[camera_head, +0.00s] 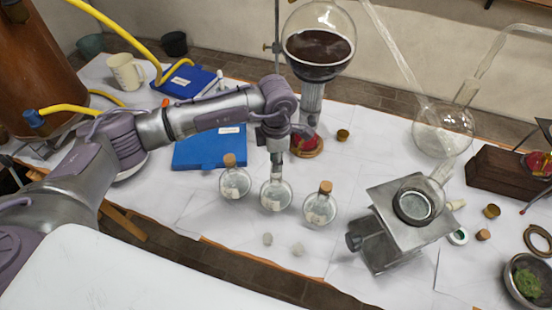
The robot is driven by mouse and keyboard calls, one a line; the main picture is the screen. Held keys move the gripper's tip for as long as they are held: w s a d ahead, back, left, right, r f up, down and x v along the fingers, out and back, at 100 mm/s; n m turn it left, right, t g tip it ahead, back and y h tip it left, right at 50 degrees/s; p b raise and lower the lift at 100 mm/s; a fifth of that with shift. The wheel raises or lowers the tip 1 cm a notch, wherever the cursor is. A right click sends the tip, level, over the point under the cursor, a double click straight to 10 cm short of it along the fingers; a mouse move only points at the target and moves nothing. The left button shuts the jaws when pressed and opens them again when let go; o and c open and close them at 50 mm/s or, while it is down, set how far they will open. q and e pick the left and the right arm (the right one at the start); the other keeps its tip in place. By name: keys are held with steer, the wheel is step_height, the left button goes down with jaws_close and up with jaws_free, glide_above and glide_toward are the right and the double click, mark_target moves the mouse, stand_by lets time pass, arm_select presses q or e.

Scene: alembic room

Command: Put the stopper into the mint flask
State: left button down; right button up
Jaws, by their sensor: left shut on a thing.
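Three small round clear flasks with pale labels stand in a row on the white-covered table. The left flask (235,184) and the right flask (320,209) each have a cork in the neck. The middle flask (276,195) stands directly under my left gripper (277,152). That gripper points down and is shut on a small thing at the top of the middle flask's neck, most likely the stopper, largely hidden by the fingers. I cannot tell from the tint which flask is mint, nor whether the stopper is inside the neck. My right gripper is out of view.
A blue folder (205,150) lies behind the left flask. A large round flask of dark liquid (320,48) stands behind my gripper. A metal stand (385,240) is to the right.

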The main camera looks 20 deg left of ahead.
arm_select(q)
steer(key=shift+f, duration=0.1)
stand_by(0.4)
steer(key=shift+f+b, duration=0.5)
steer(key=shift+b, duration=0.2)
steer(key=shift+f+b, duration=0.1)
steer(key=shift+b, duration=0.3)
stand_by(0.7)
steer(key=shift+f+b, duration=0.5)
steer(key=shift+b, duration=0.45)
stand_by(1.2)
stand_by(0.4)
steer(key=c, duration=0.9)
jaws_free()
steer(key=shift+o, duration=0.3)
steer(key=o, duration=0.4)
steer(key=shift+c, duration=0.2)
